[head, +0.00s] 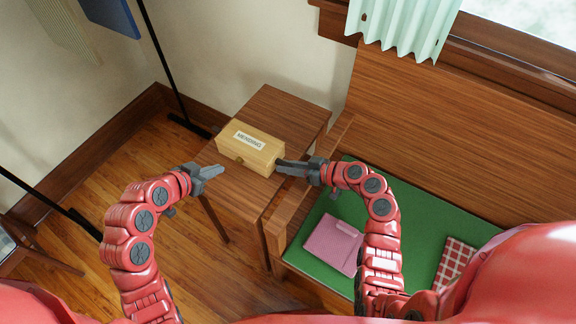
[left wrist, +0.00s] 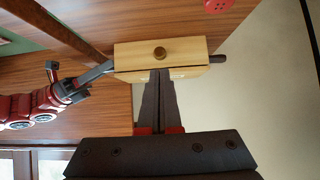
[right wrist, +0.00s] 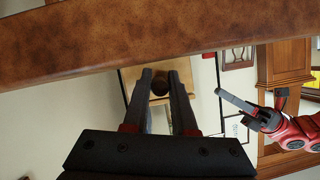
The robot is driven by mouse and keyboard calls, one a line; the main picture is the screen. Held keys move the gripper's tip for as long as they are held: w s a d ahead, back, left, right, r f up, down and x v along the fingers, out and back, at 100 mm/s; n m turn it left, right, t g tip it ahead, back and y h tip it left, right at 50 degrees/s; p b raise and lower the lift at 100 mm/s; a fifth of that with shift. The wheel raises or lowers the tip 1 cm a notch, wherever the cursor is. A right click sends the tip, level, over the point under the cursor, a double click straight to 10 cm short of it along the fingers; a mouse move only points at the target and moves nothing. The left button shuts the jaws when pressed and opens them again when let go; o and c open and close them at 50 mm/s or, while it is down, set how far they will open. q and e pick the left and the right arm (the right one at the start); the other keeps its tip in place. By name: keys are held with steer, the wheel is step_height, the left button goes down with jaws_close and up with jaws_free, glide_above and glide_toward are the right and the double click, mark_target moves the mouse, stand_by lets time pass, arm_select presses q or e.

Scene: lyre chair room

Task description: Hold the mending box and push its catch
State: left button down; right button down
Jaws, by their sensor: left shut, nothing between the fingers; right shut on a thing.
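The mending box (head: 247,149), pale wood with a "MENDING" label, sits on a small wooden table (head: 288,108). Its round brown catch (left wrist: 159,53) is on the face towards my left gripper. My right gripper (head: 280,164) is shut on the box's right end; in the right wrist view its fingers (right wrist: 162,75) lie either side of a dark round peg (right wrist: 158,90). A similar peg (left wrist: 217,58) sticks out of the other end. My left gripper (head: 221,169) is shut and empty; its fingertips (left wrist: 160,72) point at the box just below the catch in the left wrist view. I cannot tell if they touch.
A wooden bench with a green cushion (head: 318,228) stands right of the table. A pink folded item (head: 333,243) and a red checked cloth (head: 455,262) lie on it. A wooden beam (right wrist: 150,38) crosses the right wrist view. Dark poles (head: 163,60) stand behind left.

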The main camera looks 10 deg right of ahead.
stand_by(0.4)
arm_select(q)
steer(key=w+a+f+y, duration=0.1)
steer(key=w+a+f+n+y, duration=0.1)
steer(key=y, duration=0.1)
steer(key=w+a+f+n+y, duration=0.1)
steer(key=shift+w+a+t+y, duration=0.1)
steer(key=shift+w+t+y, duration=0.25)
steer(key=shift+t+y, duration=0.05)
steer(key=a+f+n+y, duration=0.1)
steer(key=s+a+f+n+y, duration=0.1)
steer(key=y, duration=0.1)
steer(key=a+f+n+y, duration=0.1)
steer(key=a, duration=0.1)
steer(key=shift+s+t+y, duration=0.25)
steer(key=shift+t+y, duration=0.05)
steer(key=shift+t, duration=0.1)
steer(key=s+d+m+t, duration=0.1)
steer(key=s+t, duration=0.1)
steer(key=s+d+m+t, duration=0.1)
steer(key=s+d+t, duration=0.1)
steer(key=s+d+f+m+t, duration=0.1)
steer(key=s+t, duration=0.1)
steer(key=shift+s+d, duration=0.1)
steer(key=shift+d, duration=0.25)
steer(key=shift+s+d+h, duration=0.2)
steer(key=shift+d+h, duration=0.2)
steer(key=shift+h, duration=0.1)
steer(key=shift+w, duration=0.15)
